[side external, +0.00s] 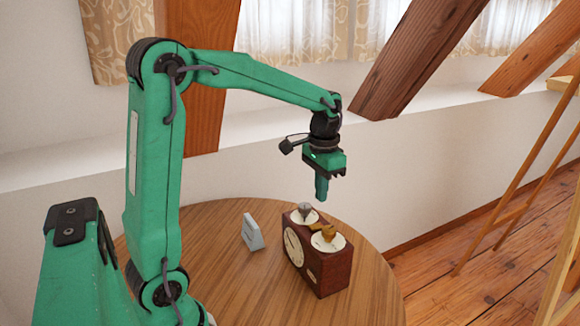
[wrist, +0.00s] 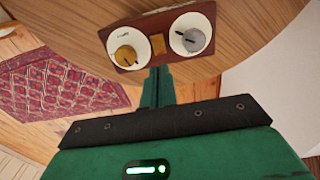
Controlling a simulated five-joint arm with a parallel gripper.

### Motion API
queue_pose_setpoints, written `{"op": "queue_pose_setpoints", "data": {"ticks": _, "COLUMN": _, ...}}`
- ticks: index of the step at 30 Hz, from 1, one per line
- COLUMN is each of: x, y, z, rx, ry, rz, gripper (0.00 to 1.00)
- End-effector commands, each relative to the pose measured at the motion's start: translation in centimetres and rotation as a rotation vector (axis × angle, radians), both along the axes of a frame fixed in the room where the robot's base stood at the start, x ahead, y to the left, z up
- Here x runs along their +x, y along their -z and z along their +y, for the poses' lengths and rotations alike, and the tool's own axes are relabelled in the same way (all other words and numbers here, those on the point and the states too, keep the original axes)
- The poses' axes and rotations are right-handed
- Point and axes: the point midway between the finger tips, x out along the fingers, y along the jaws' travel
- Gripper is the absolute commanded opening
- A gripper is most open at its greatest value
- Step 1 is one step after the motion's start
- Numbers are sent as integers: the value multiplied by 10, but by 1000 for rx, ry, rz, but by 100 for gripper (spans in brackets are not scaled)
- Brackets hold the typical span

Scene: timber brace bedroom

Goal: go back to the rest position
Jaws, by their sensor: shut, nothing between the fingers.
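My gripper (side external: 321,190) is shut and empty. It points down and hangs in the air just above and behind a wooden box (side external: 327,274) on the round table, apart from it as far as the side view shows. In the wrist view my gripper (wrist: 157,72) shows its closed fingers reaching toward the edge of the box (wrist: 158,38). The box is dark red-brown, with a round dial on its side. On its top are two white discs, one with a brass knob (side external: 328,233) and one with a grey knob (side external: 305,208).
A small light-grey block (side external: 252,232) stands on the round wooden table (side external: 215,262), left of the box. A sloping timber brace (side external: 415,58) and the white wall stand behind. A wooden easel-like frame (side external: 530,180) is at right. A red patterned rug (wrist: 62,84) lies on the floor.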

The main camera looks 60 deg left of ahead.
Motion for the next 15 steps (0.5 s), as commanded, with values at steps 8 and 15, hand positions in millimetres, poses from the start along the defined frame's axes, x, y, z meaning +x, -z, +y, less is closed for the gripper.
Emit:
{"op": "queue_pose_setpoints", "data": {"ticks": 8, "x": -8, "y": -7, "z": -7, "rx": 6, "ry": 2, "rz": -26, "gripper": 0}}
{"op": "queue_pose_setpoints", "data": {"ticks": 15, "x": -32, "y": -25, "z": -26, "rx": 19, "ry": 3, "rz": -104, "gripper": 0}}
